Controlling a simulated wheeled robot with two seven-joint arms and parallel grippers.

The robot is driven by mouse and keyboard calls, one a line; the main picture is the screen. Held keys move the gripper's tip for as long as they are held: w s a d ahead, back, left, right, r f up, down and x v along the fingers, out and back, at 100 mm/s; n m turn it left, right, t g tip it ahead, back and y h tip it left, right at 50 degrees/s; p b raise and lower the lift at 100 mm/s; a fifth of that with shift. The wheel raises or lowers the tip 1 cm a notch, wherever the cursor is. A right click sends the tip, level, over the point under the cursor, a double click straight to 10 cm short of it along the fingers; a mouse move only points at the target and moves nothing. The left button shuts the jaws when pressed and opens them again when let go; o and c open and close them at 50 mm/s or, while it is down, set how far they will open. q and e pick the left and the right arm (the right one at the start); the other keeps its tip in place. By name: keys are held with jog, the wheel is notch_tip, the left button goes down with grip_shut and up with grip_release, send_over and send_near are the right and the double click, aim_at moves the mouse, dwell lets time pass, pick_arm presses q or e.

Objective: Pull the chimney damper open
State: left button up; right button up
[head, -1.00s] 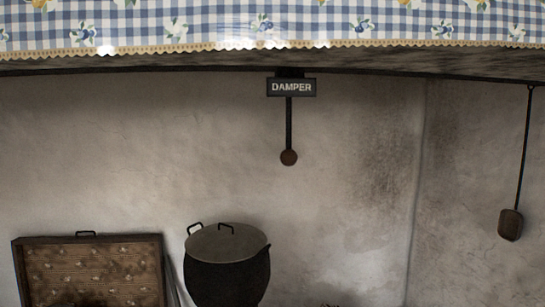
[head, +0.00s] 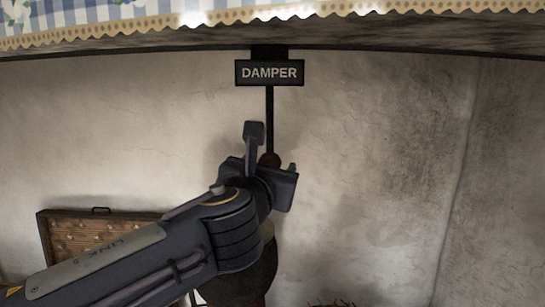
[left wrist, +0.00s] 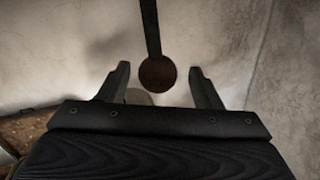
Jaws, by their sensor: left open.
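The chimney damper is a dark rod (head: 269,118) that hangs below a black DAMPER sign (head: 269,73). A round brown knob (head: 270,159) is at its lower end, partly hidden by my gripper in the head view. My left gripper (head: 272,148) is open, with its fingers up near the knob. In the left wrist view the knob (left wrist: 157,73) shows whole, between the two open fingertips (left wrist: 158,70), with a gap on each side. I cannot tell how far the knob lies in depth from the fingers. My right gripper is not in view.
A checked cloth valance (head: 120,22) with a scalloped trim hangs along the top edge. A dark pot (head: 240,285) stands below, mostly behind my left arm. A brown studded panel (head: 85,236) is at the lower left. The plaster wall (head: 380,170) to the right is bare.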

pick_arm(q)
jog(key=shift+w+d+p, duration=0.15)
jog(key=shift+w, duration=0.8)
jog(key=shift+w+d+p, duration=0.1)
jog(key=shift+w+p, duration=0.05)
jog(key=shift+w, duration=0.8)
grip_shut()
notch_tip(320, 180, down, 8)
jog(key=b, duration=0.6)
jog(key=shift+r, duration=0.2)
grip_release()
